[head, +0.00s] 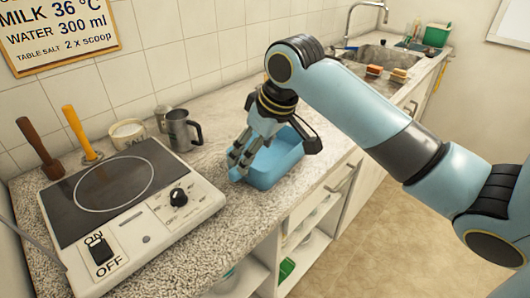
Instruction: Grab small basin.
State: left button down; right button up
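The small basin (282,166) is a light blue, rectangular tub on the speckled countertop, right of the stove. My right gripper (243,158) comes from the right on a blue arm and points down at the basin's near left part. Its dark and grey fingers overlap the basin's left wall and hide part of it. I cannot tell whether the fingers touch or pinch the wall. My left gripper is not in view.
An induction cooker (140,215) with a knob and an ON/OFF switch fills the left of the counter. A metal mug (182,131) and a white cup (127,133) stand behind it. The sink (375,58) lies at the far right. Open shelves (305,250) are below the counter.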

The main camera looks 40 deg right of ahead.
jog(key=x, duration=0.2)
jog(key=w+x, duration=0.1)
jog(key=x, duration=0.1)
jog(key=shift+w+f, duration=0.15)
jog(key=shift+f, duration=0.05)
jog(key=x, duration=0.5)
jog(key=shift+a+f, duration=0.2)
jog(key=shift+a, duration=0.15)
grip_shut()
